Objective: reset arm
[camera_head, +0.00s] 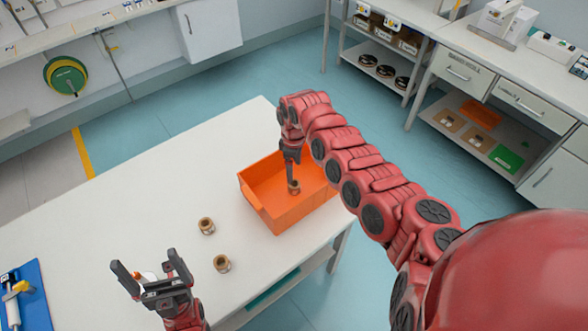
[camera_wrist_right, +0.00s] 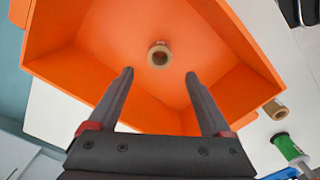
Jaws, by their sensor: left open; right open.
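My right arm reaches over the white table (camera_head: 130,190) to the orange bin (camera_head: 290,213). My right gripper (camera_head: 292,176) points down into the bin. In the right wrist view the gripper (camera_wrist_right: 158,95) is open, with nothing between its fingers. A brown ring-shaped spool (camera_head: 294,188) lies in the bin, and it also shows beyond the fingertips in the right wrist view (camera_wrist_right: 159,54). My left gripper (camera_head: 148,272) is open at the lower left, over the near part of the table.
Two more brown spools, one (camera_head: 207,226) farther and one (camera_head: 222,264) nearer, stand on the table left of the bin. A blue board (camera_head: 27,295) with a white roller-like item lies at the table's left. Shelves and counters stand behind.

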